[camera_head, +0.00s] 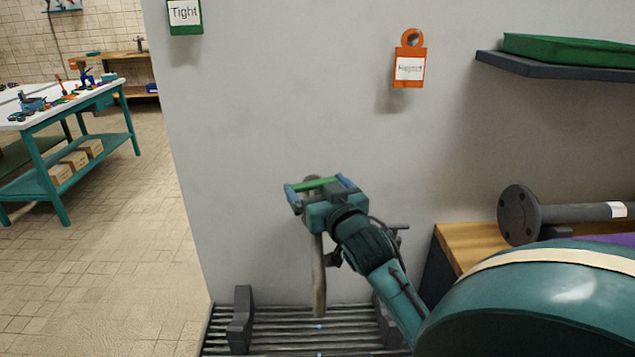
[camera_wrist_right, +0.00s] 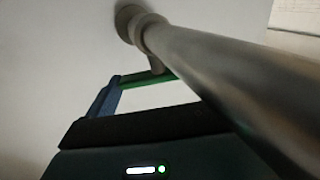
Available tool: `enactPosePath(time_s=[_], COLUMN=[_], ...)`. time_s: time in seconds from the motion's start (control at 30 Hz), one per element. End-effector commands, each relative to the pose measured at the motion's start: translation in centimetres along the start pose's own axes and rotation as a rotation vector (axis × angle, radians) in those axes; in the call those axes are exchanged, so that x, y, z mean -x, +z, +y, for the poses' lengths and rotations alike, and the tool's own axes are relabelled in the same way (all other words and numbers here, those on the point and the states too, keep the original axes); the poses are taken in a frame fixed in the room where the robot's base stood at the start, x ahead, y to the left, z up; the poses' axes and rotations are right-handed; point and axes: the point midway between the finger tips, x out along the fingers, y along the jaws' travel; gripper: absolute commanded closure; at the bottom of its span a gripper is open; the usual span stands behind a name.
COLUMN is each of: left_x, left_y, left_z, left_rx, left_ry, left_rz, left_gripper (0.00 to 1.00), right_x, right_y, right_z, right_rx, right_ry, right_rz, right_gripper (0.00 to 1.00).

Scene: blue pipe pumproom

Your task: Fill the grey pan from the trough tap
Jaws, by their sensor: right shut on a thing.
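My right gripper (camera_head: 318,187) is at the wall above the trough grate, its two blue fingers apart with a green bar (camera_head: 316,183) between them. The green bar looks like the tap's lever; in the right wrist view it joins a short stem under a thick grey pipe (camera_wrist_right: 215,75), which comes out of a round wall flange. My right gripper (camera_wrist_right: 150,88) is shut on this bar. Below the gripper, a grey-brown upright tap pipe (camera_head: 319,285) reaches down to the slatted trough grate (camera_head: 290,330). Whether water runs cannot be told. I see no grey pan. My left gripper is out of view.
Dark brackets (camera_head: 240,320) stand on the grate. At right are a wooden bench (camera_head: 457,245) with a flanged pipe (camera_head: 520,215) and a dark shelf (camera_head: 560,66) holding a green slab. A teal table (camera_head: 50,175) stands far left; tiled floor (camera_head: 120,260) before it is clear.

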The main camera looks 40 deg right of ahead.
Motion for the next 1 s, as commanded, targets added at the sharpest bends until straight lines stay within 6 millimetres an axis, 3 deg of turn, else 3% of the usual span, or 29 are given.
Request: enactPosePath(time_s=[0.03,0.5,0.53,0.63,1.0], left_x=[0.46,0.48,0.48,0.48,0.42], left_y=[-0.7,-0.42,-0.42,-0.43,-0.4], left_z=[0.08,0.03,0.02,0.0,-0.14], left_rx=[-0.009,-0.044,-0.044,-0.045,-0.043], left_ry=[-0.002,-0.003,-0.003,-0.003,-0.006], left_rz=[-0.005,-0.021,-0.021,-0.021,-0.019], left_gripper=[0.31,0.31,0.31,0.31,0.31], right_x=[-0.01,-0.02,-0.02,-0.01,0.96], right_y=[-0.47,-0.18,-0.18,-0.16,0.07], right_z=[0.15,0.21,0.21,0.2,0.26], right_rx=[0.007,-0.001,-0.001,-0.001,-0.001], right_ry=[-0.027,-0.097,-0.097,-0.097,-0.098], right_rz=[-0.003,0.004,0.004,0.003,-0.001], right_gripper=[0.32,0.32,0.08,0.0,0.0])
